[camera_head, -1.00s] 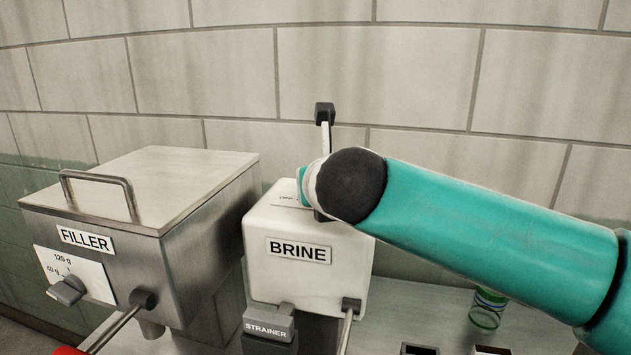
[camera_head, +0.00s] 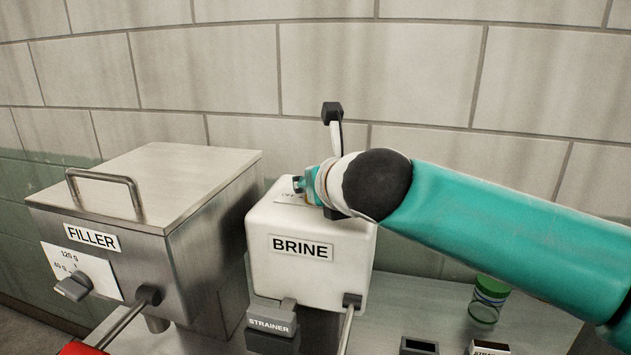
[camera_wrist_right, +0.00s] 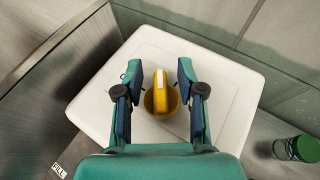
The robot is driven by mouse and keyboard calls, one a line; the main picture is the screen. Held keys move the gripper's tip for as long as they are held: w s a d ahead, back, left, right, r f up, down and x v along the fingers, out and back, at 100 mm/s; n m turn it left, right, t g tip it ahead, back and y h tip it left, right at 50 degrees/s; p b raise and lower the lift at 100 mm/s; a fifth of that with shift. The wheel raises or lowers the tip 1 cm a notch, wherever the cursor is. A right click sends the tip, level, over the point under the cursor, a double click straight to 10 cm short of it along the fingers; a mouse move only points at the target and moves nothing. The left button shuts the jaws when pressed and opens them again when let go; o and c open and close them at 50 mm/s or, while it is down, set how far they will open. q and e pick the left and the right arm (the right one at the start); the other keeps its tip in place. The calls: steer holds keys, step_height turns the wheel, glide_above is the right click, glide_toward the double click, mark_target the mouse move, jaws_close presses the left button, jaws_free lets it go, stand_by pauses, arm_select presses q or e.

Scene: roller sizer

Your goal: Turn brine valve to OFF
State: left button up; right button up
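The brine unit is a white box (camera_head: 300,270) labelled BRINE, in the middle of the head view and from above in the right wrist view (camera_wrist_right: 225,65). On its top is a round yellow valve (camera_wrist_right: 160,98) with a raised grip bearing a white stripe. My right gripper (camera_wrist_right: 159,72) is open over the box top, one finger on each side of the valve's grip, with visible gaps. Whether its fingertips reach down to the grip's height I cannot tell. In the head view my wrist hides the valve and most of a printed top label. My left gripper is not in view.
A steel filler box (camera_head: 150,210) with a handle and dial stands left of the brine unit. A grey STRAINER block (camera_head: 272,322) sits at the brine unit's front. A green-lidded jar (camera_head: 489,299) stands on the counter to the right. A tiled wall is behind.

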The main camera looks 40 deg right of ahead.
steer(key=v, duration=1.2)
steer(key=shift+d+f, duration=0.1)
steer(key=shift+f, duration=0.05)
